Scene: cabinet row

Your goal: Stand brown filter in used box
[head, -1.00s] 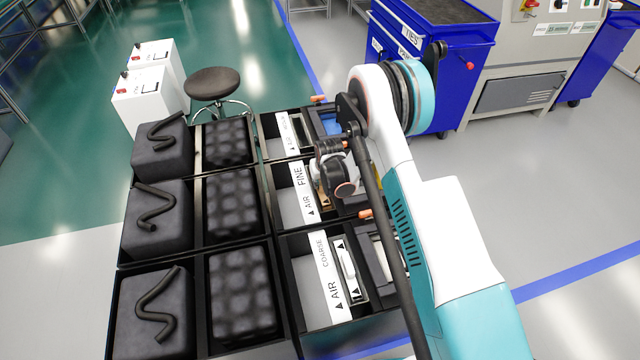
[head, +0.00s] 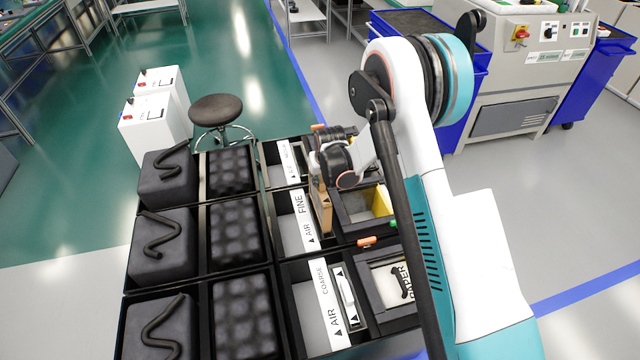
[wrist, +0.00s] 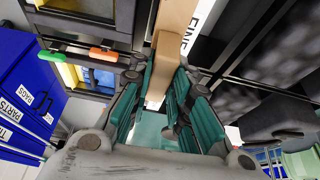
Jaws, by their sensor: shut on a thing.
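The brown filter (head: 320,208) is a tan, flat piece, seen edge-on and roughly upright beside the white AIR FINE strip in the middle row. In the wrist view the filter (wrist: 172,42) runs up between the two teal fingers of my gripper (wrist: 157,92), which is shut on it. The fingertips are hidden by my wrist in the head view. I cannot tell whether the filter's lower edge touches the drawer floor. No box with a readable "used" label shows.
A dark-framed compartment with a yellow piece (head: 382,202) lies right of the filter. The nearer COARSE drawer holds a white filter (head: 344,288). Orange (head: 366,241) and green tabs stand on the frame edges. Black foam blocks (head: 237,227) fill the left side.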

